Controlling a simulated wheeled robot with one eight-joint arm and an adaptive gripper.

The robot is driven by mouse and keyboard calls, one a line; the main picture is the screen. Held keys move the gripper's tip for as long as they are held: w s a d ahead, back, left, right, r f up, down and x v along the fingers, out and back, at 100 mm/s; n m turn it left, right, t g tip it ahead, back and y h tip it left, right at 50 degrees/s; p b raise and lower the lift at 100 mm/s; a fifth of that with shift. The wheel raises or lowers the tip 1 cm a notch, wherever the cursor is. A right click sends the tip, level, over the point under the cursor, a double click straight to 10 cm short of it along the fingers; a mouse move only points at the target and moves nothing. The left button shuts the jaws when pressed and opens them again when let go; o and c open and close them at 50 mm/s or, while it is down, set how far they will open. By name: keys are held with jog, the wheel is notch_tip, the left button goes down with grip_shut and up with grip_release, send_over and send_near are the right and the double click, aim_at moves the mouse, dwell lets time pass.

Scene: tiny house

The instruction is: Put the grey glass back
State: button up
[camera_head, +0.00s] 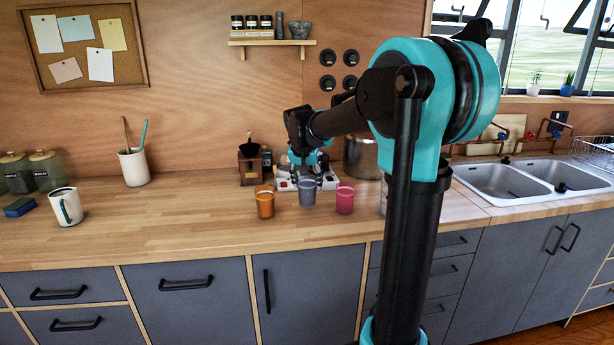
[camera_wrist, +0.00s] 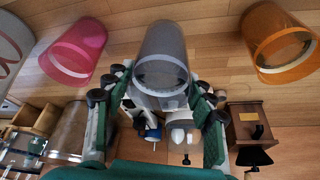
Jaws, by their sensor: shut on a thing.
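The grey glass (camera_head: 307,192) is upright between an orange glass (camera_head: 265,202) and a pink glass (camera_head: 345,198) on the wooden counter. My gripper (camera_head: 305,172) is above and behind it and shut on it. In the wrist view the grey glass (camera_wrist: 162,62) is between the two fingers of my gripper (camera_wrist: 158,92). The pink glass (camera_wrist: 75,50) is to its left and the orange glass (camera_wrist: 280,45) to its right, both apart from the fingers. I cannot tell whether the grey glass touches the counter.
Behind the glasses are a coffee grinder (camera_head: 250,165), a white power strip (camera_head: 327,182) and a metal pot (camera_head: 360,157). A white mug (camera_head: 67,206) and a utensil holder (camera_head: 134,167) stand left. The counter (camera_head: 180,222) between mug and orange glass is clear.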

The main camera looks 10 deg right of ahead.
aim_at(307, 191)
jog(key=shift+f, duration=1.55)
jog(key=shift+f, duration=0.1)
jog(key=o, duration=1.6)
jog(key=v, duration=1.2)
jog(key=s+d+f+n+y, duration=0.1)
jog(key=s+d+f+n, duration=0.1)
jog(key=s+f, duration=1.1)
jog(key=s+d+f+n, duration=0.2)
jog(key=s+d+f, duration=0.2)
jog(key=s+f, duration=0.9)
jog(key=shift+f+y, duration=0.4)
jog(key=shift+f, duration=0.05)
jog(key=shift+s, duration=0.1)
